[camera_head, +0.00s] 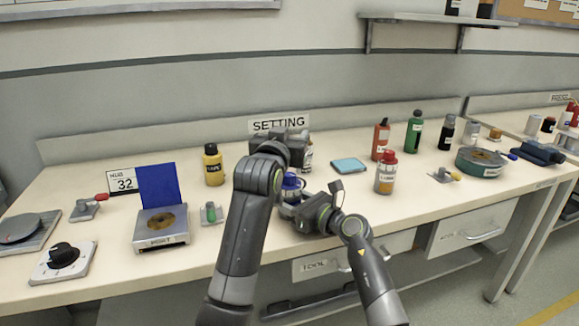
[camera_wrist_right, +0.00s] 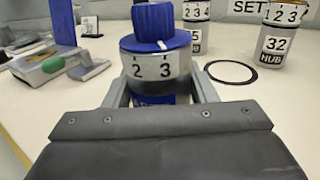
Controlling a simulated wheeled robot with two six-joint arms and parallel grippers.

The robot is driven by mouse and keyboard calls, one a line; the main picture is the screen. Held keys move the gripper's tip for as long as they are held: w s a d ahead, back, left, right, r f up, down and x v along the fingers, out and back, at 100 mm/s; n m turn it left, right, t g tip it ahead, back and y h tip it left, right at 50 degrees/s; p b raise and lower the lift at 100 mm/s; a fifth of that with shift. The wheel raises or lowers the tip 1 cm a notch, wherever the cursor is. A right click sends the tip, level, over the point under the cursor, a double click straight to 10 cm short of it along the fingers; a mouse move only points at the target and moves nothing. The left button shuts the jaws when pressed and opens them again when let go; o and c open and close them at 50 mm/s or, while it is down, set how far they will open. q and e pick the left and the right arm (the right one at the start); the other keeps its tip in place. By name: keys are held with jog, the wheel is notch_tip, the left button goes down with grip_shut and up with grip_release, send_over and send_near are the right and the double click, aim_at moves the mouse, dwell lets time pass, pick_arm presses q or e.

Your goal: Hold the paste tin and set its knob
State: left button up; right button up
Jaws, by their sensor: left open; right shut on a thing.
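The paste tin has a blue knob (camera_wrist_right: 154,25) on top and a white number band (camera_wrist_right: 157,66) showing 2 and 3. My right gripper (camera_wrist_right: 158,95) is shut around the tin's body, with one finger on each side. In the head view the tin (camera_head: 290,184) shows its blue top near the bench front, partly hidden by my arms. My left gripper (camera_head: 296,143) is open behind the tin, below the SETTING sign, apart from the knob. Its fingertips are hard to make out.
A card reading 32 (camera_head: 124,181) stands at the left. A yellow bottle (camera_head: 213,166) stands left of my left arm.

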dwell(0.7)
jog(key=o, duration=1.1)
jog(key=shift+o, duration=0.2)
